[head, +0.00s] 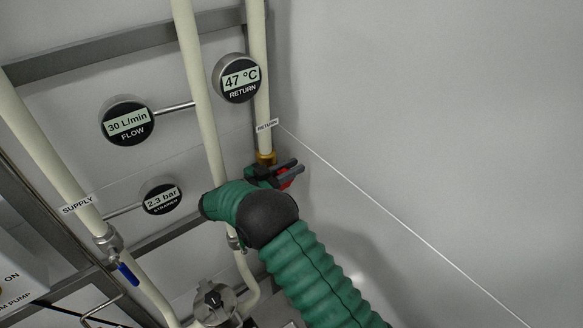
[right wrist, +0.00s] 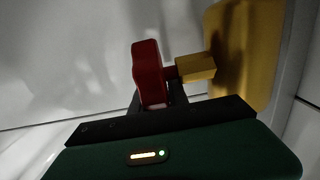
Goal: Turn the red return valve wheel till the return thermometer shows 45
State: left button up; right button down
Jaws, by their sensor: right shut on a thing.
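The return thermometer (head: 238,78) in the head view reads 47 °C. The red return valve wheel (head: 286,178) sits below the brass valve body (head: 265,158) on the return pipe and is mostly hidden by my right gripper (head: 290,171). In the right wrist view the red wheel (right wrist: 150,72) stands between the fingers of my right gripper (right wrist: 152,105), edge on, with a brass stem (right wrist: 195,67) running right to the valve body (right wrist: 245,60). My right gripper is shut on the wheel. My left gripper is not in view.
A flow gauge (head: 127,121) reads 30 L/min and a strainer gauge (head: 162,196) reads 2.3 bar. The supply pipe (head: 40,150) with a blue-handled valve (head: 128,273) runs at the left. A bare grey wall (head: 430,120) fills the right side, with free room before it.

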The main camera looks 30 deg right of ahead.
jog(key=c, duration=1.5)
grip_release()
jog(key=shift+w, duration=0.1)
jog(key=shift+o, duration=1.1)
jog(key=shift+a, duration=0.1)
jog(key=s+a+r+b, duration=0.1)
jog(key=a+b, duration=0.6)
jog(key=a, duration=1)
jog(key=shift+d, duration=0.2)
jog(key=shift+s, duration=0.1)
